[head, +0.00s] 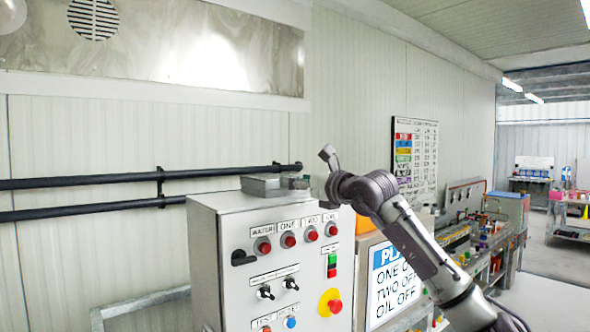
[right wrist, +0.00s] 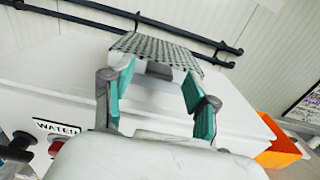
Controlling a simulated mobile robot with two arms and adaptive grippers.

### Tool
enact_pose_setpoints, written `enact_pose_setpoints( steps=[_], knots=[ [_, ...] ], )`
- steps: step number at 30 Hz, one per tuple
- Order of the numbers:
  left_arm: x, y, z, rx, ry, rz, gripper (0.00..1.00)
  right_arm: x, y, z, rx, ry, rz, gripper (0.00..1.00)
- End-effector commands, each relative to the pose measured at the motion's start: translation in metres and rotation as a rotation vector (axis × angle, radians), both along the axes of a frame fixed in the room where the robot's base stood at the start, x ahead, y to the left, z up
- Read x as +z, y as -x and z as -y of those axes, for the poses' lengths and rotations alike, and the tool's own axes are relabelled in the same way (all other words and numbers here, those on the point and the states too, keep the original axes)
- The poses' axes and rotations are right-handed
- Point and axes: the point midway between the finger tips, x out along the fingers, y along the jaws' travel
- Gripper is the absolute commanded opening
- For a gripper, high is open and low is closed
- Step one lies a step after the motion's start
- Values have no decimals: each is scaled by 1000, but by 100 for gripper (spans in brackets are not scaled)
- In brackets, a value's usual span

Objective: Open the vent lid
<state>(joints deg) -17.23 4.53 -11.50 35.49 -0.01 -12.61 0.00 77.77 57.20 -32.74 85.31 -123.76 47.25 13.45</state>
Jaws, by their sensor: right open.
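The vent is a small grey box on top of the white control cabinet (head: 230,225). Its lid (head: 264,181) looks flat and closed in the head view. In the right wrist view the perforated lid (right wrist: 150,45) lies beyond the fingertips, with a dark grey tab at its near edge. My right gripper (head: 298,182) is just right of the vent, above the cabinet top. In the right wrist view its green-padded fingers (right wrist: 157,88) are spread with nothing between them, roughly lined up with the tab. I cannot tell the exact gap to it. My left gripper is not in view.
Black pipes (head: 100,182) run along the wall behind the cabinet. The cabinet front carries buttons and switches (head: 290,240). An orange bin (right wrist: 280,145) is right of the cabinet. A workbench (head: 480,240) stands farther right. The cabinet top around the vent is clear.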

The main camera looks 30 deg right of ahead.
Motion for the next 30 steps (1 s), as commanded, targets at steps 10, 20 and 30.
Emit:
enact_pose_setpoints(
  steps=[10,20,30],
  knots=[
    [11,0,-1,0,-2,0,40,-1,-18,-1,0,1,1,58],
    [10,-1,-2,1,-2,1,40,-1,-17,-1,0,0,0,28],
    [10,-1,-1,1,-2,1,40,-1,-17,-1,0,0,0,0]
  ],
)
